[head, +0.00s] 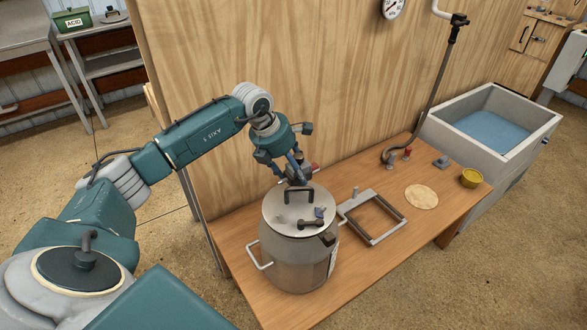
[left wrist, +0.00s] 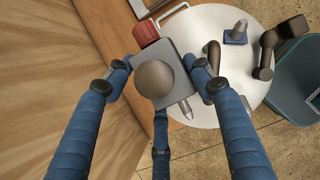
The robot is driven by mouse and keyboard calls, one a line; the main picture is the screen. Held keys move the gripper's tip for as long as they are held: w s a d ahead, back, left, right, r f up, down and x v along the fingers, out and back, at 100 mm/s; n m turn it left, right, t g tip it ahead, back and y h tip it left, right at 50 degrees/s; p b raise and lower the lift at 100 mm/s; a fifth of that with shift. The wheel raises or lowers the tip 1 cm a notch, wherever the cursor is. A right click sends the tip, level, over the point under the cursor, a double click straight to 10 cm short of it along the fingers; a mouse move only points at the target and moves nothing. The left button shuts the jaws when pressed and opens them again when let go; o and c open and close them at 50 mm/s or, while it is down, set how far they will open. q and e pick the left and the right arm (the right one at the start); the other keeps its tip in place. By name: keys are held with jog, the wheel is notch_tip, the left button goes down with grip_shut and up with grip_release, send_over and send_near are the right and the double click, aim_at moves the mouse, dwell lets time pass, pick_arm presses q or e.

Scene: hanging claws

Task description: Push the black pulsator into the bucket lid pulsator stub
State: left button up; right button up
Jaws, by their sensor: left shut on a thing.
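My left gripper (head: 297,170) is shut on the pulsator. In the left wrist view the pulsator (left wrist: 155,79) is a grey square block with a dark dome, a red part at one edge and a metal nozzle at another. The fingers grip it from its sides. It is held over the far part of the bucket lid (head: 279,208), a pale round disc on a metal bucket (head: 285,262). On the lid are a dark handle, a small blue-grey stub (head: 319,212) and a dark elbow piece (head: 328,238). Whether pulsator and lid touch I cannot tell. My right gripper is not seen.
The bucket stands on a wooden bench (head: 375,267) against a plywood wall. A metal frame (head: 371,217), a round tan disc (head: 421,196) and a yellow bowl (head: 471,178) lie to its right. A hose hangs at the back. A water trough (head: 493,130) stands beyond.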

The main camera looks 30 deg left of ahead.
pick_arm(q)
jog(key=shift+f+b, duration=0.35)
jog(key=shift+f, duration=0.15)
jog(key=o, duration=1.6)
jog(key=shift+c, duration=0.2)
jog(key=shift+f, duration=0.1)
jog(key=shift+s, duration=0.1)
jog(key=v, duration=1.2)
